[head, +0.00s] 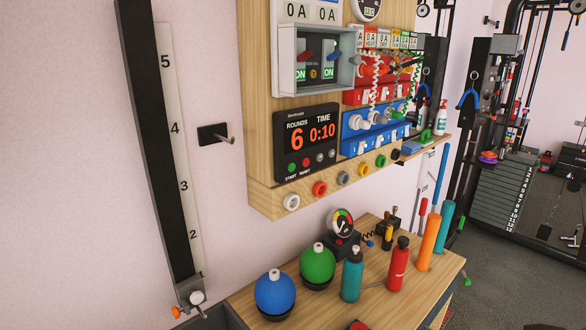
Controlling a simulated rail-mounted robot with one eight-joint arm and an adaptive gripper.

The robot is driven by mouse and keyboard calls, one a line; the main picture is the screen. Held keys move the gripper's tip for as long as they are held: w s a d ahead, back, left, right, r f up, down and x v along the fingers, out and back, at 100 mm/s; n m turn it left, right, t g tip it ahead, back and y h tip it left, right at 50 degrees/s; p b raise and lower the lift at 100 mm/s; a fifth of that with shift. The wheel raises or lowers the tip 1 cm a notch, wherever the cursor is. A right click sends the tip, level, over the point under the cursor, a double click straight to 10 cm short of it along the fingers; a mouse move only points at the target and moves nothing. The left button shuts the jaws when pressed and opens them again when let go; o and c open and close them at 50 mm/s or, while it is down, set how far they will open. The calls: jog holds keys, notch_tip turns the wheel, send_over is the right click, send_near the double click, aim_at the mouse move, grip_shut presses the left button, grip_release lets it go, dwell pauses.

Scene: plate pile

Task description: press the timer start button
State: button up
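The timer (308,142) is a black box mounted on the wooden wall board, left of a blue switch panel. Its display reads ROUNDS 6 in orange and TIME 0:10 in red. The green start button (292,167) is at the lower left of its face, labelled START. The red reset button (305,162) is just right of it, followed by two grey buttons (326,155). Nothing covers the timer or its buttons. My gripper is not in view.
Below the board, a wooden bench (432,290) holds a blue ball (275,292), a green ball (317,264), bottles and a gauge (341,222). Coloured knobs (319,188) line the board's lower ledge. A black wall hook (214,134) sticks out left of the timer.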

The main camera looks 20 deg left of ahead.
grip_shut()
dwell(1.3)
